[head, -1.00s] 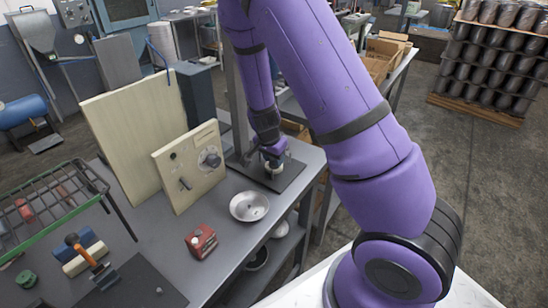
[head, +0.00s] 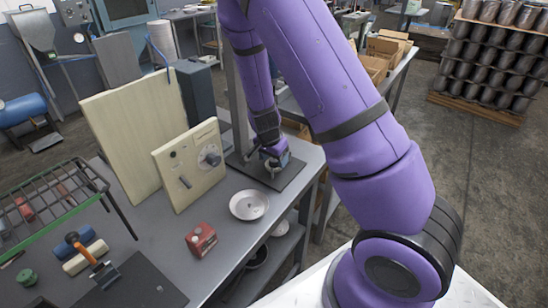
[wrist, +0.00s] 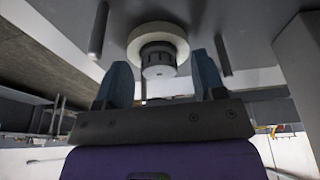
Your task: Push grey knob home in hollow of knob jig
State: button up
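The grey knob (wrist: 158,62) sits in the round cream knob jig (wrist: 176,32) in the wrist view, with its end standing out of the ring. I cannot tell how deep it is seated. My gripper (wrist: 163,76) has its two blue fingers apart, one on each side of the knob, with a visible gap on both sides. In the head view my gripper (head: 274,156) is low over the dark plate at the back right of the bench. It hides most of the jig and the knob there.
A cream panel with a dial (head: 184,180) stands left of the arm. A metal dish (head: 249,205) and a red box (head: 201,241) lie nearer on the bench. A green rack (head: 88,190) is at far left. The dark plate (head: 293,178) is bare around the jig.

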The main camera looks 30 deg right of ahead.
jog(key=v, duration=1.1)
jog(key=shift+s+f, duration=0.1)
dwell(0.8)
